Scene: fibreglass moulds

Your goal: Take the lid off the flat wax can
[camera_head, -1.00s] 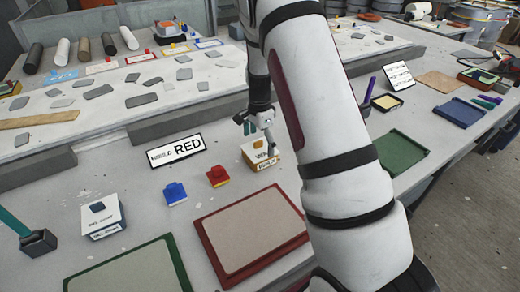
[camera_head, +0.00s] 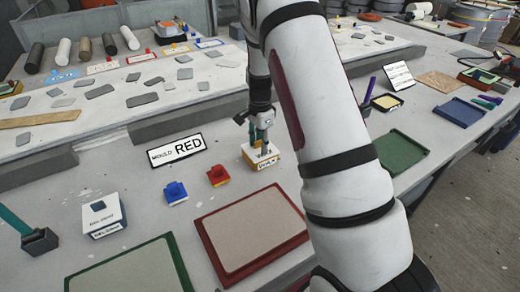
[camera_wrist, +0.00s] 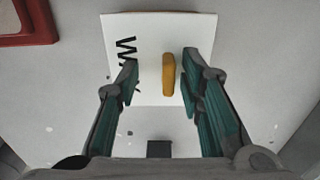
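The flat wax can (camera_head: 264,166) is a low box with a pale lid and dark lettering on its front side, standing on the table right of the red block. In the wrist view its white lid (camera_wrist: 145,30) shows a "W" and a yellow-orange upright knob (camera_wrist: 168,74). My gripper (camera_head: 261,148) is over the lid, pointing down. In the wrist view its two green-padded fingers (camera_wrist: 160,72) stand apart on either side of the knob, with gaps on both sides. The gripper is open; fingertip height against the knob is hard to tell.
A blue block (camera_head: 175,193) and red block (camera_head: 218,176) lie near the "MOULD RED" sign (camera_head: 176,149). A red-framed mould (camera_head: 206,225) lies in front. A grey ledge (camera_head: 185,125) runs behind.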

